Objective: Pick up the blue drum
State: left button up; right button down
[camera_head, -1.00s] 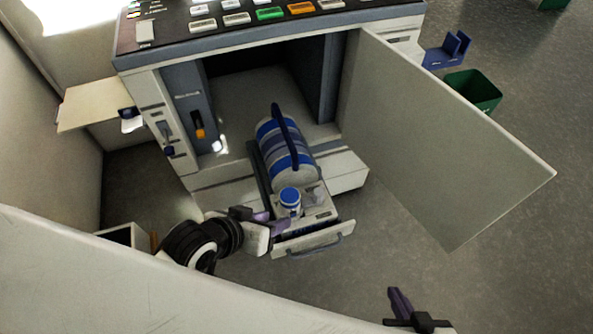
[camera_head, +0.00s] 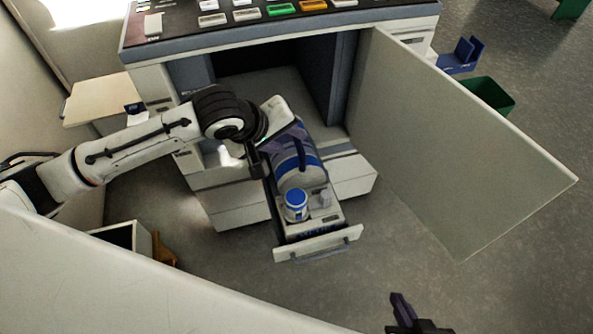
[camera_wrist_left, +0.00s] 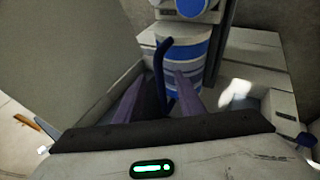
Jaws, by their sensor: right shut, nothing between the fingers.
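The blue drum (camera_head: 294,179), a blue and white banded cylinder with a dark blue handle, lies in the pulled-out drawer (camera_head: 310,244) of the machine. My left gripper (camera_head: 284,143) is over the drum's far part and hides some of it. In the left wrist view the drum (camera_wrist_left: 188,48) is just ahead, and the handle (camera_wrist_left: 160,72) stands between the two spread purple fingers (camera_wrist_left: 157,88). I cannot tell whether either finger touches the handle. My right gripper (camera_head: 402,305) is shut and empty at the bottom edge of the head view, away from the drum.
A small white jar with a blue lid (camera_head: 296,206) sits in the drawer in front of the drum. The large open door (camera_head: 460,150) stands to the right. A green bin (camera_head: 488,95) and a blue holder (camera_head: 462,56) are beyond it. The floor in front is clear.

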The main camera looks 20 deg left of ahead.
aim_at(298, 140)
pick_arm(q)
jog(key=b+x, duration=0.1)
jog(key=x, duration=0.5)
jog(key=shift+w+f, duration=0.1)
jog(key=shift+w, duration=0.15)
jog(key=shift+c, duration=0.5)
grip_shut()
dwell(0.7)
jog(key=shift+w+d+r, duration=0.1)
jog(key=shift+w+r, duration=0.05)
jog(key=shift+r, duration=0.15)
